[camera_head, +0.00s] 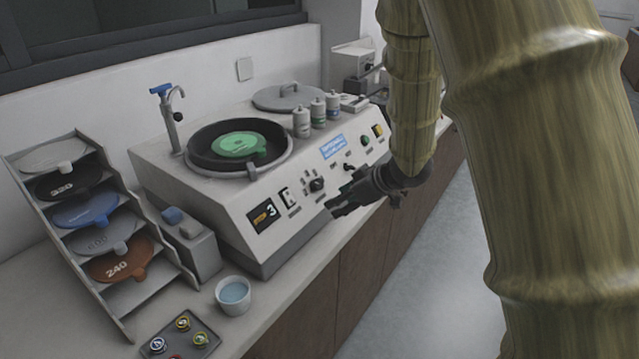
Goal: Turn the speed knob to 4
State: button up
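The grey machine's sloping front panel bears a dark display (264,215) that reads 3. A black knob (317,185) with marks around it sits to the right of the display. Which knob is for speed cannot be read at this size. My gripper (333,207) is dark and hangs in front of the panel's lower edge, just below and to the right of this knob, and looks apart from it. Its fingers point left, and their gap is too small to judge. A second small dark knob (349,167) is partly visible farther right.
A round bowl with a green disc (240,145) tops the machine. A disc rack (70,215), a cup of blue liquid (233,295) and a tray of small samples (174,345) stand on the counter at left. Open floor (420,270) lies right of the cabinets.

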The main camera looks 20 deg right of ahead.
jog(key=n, duration=0.1)
send_near(320, 185)
jog(key=s, duration=0.1)
jog(key=shift+n, duration=0.3)
jog(key=x, duration=0.9)
jog(key=shift+w+d+p, duration=0.1)
jog(key=shift+w+p, duration=0.2)
jog(key=shift+w, duration=0.25)
jog(key=c, duration=1)
